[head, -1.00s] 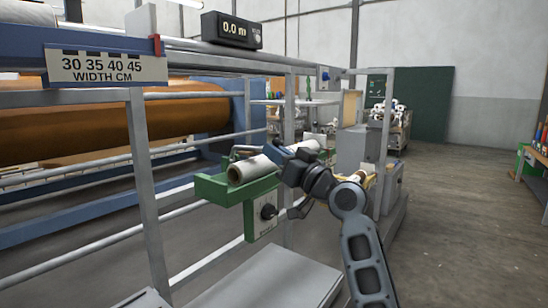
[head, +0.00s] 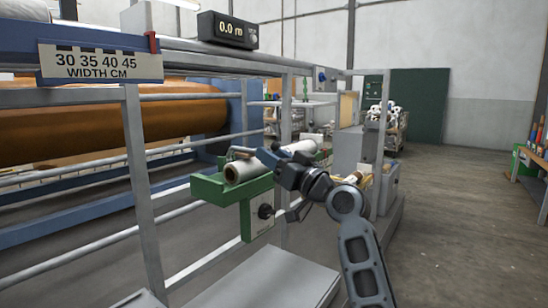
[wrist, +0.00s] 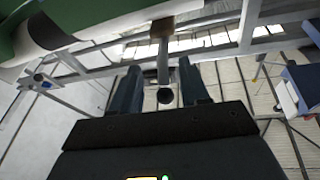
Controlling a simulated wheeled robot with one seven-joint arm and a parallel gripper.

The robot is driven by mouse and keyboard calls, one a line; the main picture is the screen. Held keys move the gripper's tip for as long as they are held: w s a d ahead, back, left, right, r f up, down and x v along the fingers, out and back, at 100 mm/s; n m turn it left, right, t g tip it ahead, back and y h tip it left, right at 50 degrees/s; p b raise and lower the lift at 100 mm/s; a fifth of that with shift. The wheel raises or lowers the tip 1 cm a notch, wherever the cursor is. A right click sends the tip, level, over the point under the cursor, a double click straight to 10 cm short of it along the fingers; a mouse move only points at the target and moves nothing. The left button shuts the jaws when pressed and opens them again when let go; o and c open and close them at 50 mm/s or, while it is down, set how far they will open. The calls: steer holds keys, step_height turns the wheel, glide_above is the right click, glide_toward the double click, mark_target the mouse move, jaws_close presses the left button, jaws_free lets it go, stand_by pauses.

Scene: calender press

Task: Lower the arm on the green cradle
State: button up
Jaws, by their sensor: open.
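The green cradle (head: 208,189) is fixed on the grey frame and bears a white roll (head: 243,171). A grey bent metal arm (head: 238,150) shows above the roll, its far part hidden by my gripper. My gripper (head: 266,156) is at the roll's right side in the head view. In the wrist view my gripper (wrist: 160,88) is open, with a grey rod (wrist: 163,68) with a dark round end between its fingers. No grip on it shows. The cradle's green edge (wrist: 70,12) and the roll (wrist: 110,22) are at the wrist view's upper left.
A black knob (head: 265,211) sits on the green plate under the cradle. Grey rails and a post (head: 145,200) stand at the left, with an orange-brown roller (head: 110,125) behind. A grey box (head: 352,152) stands beyond my arm. The floor at right is open.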

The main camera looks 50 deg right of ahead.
steer(key=v, duration=0.7)
steer(key=shift+s, duration=0.35)
steer(key=shift+f, duration=0.1)
steer(key=s+a+f+m+g+h, duration=0.1)
steer(key=s+a+f+g, duration=0.15)
steer(key=a+f, duration=0.5)
steer(key=s+a+f+m+g, duration=0.1)
steer(key=s+a+f, duration=0.35)
steer(key=f, duration=0.65)
steer(key=s+a+f+n+g+y, duration=0.1)
steer(key=s+a+f, duration=0.2)
steer(key=s+a, duration=0.5)
steer(key=s+a+f+n+g+y, duration=0.15)
steer(key=s+a+f, duration=0.3)
steer(key=s, duration=0.45)
steer(key=s+a+r+n+y, duration=0.2)
steer(key=s+a+r+n, duration=0.15)
steer(key=s, duration=0.55)
step_height(320, 180, up, 27)
steer(key=p, duration=2.7)
steer(key=shift+a+f+m, duration=0.25)
steer(key=shift+a+m, duration=0.05)
steer(key=shift+a, duration=0.05)
